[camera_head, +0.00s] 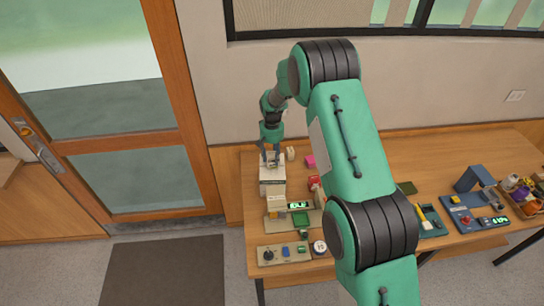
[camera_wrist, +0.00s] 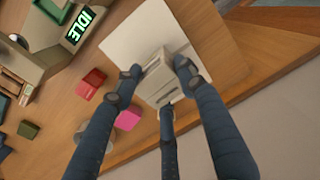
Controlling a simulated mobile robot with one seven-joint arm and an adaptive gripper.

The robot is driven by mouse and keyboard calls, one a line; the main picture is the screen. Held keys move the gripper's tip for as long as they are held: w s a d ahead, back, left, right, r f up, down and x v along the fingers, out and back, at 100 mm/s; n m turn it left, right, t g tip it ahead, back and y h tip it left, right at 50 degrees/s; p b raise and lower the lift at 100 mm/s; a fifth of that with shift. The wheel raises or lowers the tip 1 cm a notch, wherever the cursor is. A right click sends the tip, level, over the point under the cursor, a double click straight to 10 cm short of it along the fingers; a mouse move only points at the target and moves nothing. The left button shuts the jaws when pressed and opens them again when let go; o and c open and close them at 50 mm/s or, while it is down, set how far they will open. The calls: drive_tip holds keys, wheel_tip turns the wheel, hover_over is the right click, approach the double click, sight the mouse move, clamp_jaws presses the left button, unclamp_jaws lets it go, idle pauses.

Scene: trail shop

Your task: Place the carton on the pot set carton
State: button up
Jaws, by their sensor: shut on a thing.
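My gripper (camera_head: 270,160) points down over a white box, which I take for the pot set carton (camera_head: 272,187), at the left of the table. In the wrist view, my gripper (camera_wrist: 158,80) is shut on a small cream carton (camera_wrist: 156,70), with its fingers on either side. Behind the small carton is the broad pale top of the pot set carton (camera_wrist: 124,45). The small carton is over that top, but I cannot tell whether they touch. The fingers partly hide the small carton.
A pink block (camera_head: 310,161) and a red item (camera_head: 314,182) lie to the right. A small white item (camera_head: 290,153) stands behind. A device with an IDLE display (camera_head: 299,205) and a control panel (camera_head: 284,252) are in front. The wall is close behind the table.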

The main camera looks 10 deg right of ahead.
sight(272, 155)
drive_tip(key=shift+f, duration=0.15)
drive_tip(key=o, duration=1.2)
drive_tip(key=shift+o, duration=0.2)
drive_tip(key=shift+r, duration=0.2)
wheel_tip(272, 155, up, 12)
drive_tip(key=b, duration=0.1)
idle(0.4)
